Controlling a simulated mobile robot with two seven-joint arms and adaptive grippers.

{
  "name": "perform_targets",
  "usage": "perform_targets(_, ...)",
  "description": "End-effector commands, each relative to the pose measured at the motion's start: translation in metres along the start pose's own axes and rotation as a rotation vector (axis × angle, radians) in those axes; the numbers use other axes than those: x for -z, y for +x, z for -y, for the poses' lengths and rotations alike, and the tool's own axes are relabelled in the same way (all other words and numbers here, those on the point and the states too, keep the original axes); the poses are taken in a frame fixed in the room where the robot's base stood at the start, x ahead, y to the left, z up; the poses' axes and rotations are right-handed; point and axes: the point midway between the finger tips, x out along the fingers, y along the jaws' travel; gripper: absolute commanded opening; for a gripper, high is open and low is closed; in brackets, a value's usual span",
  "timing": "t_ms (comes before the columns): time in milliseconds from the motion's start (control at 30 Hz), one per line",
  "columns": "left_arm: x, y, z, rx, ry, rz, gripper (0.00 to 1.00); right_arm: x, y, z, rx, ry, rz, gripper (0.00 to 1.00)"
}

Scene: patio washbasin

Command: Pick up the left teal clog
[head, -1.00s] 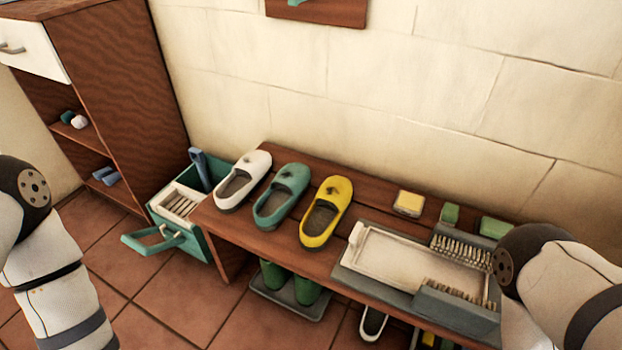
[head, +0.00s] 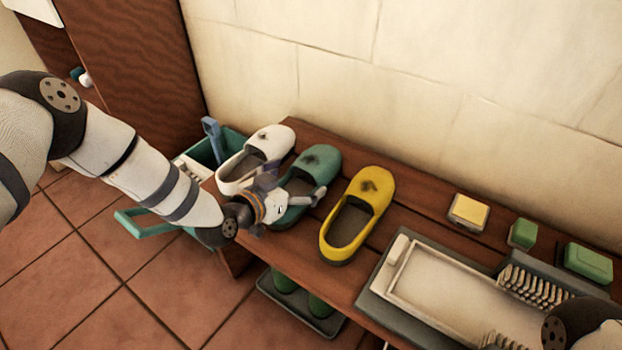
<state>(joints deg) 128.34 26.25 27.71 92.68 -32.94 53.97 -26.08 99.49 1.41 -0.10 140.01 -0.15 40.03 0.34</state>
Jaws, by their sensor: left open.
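One teal clog (head: 318,161) lies on the wooden bench, between a white clog (head: 272,139) on its left and a yellow clog (head: 372,190) on its right. My left gripper (head: 294,184) is open at the near, heel end of the teal clog. One finger shows near the white clog and the other over the teal clog's right side. The gripper hides part of the teal clog's heel, and I cannot tell whether it touches the clog. Only a part of my right arm shows at the lower right; its gripper is out of view.
A yellow-topped block (head: 468,211), green blocks (head: 523,233) and a shallow tray with brushes (head: 440,290) occupy the bench's right side. A teal bin (head: 148,222) stands at the left end. Green boots stand on a tray (head: 300,312) under the bench. The wall rises behind.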

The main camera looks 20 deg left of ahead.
Motion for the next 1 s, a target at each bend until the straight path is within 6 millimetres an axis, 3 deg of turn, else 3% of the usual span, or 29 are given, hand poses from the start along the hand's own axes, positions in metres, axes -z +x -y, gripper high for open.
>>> perform_targets(100,-0.003,0.013,-0.001,-0.001,-0.001,0.003,0.94,0.002,0.006,0.001,0.000,-0.001,0.008,0.40)
perform_targets(300,-0.001,0.013,-0.001,-0.001,-0.001,0.002,0.94,0.002,0.004,0.001,0.000,-0.001,0.007,0.40)
perform_targets(567,-0.002,0.013,-0.001,-0.001,-0.001,0.003,0.38,0.001,0.004,0.001,0.000,-0.001,0.007,0.40)
perform_targets(867,0.000,0.012,-0.001,-0.002,-0.002,0.004,0.36,0.001,0.004,0.001,0.000,-0.001,0.006,0.40)
perform_targets(1000,0.015,0.007,-0.001,-0.002,-0.001,0.001,0.36,-0.001,-0.001,0.000,0.000,0.000,-0.002,0.40)
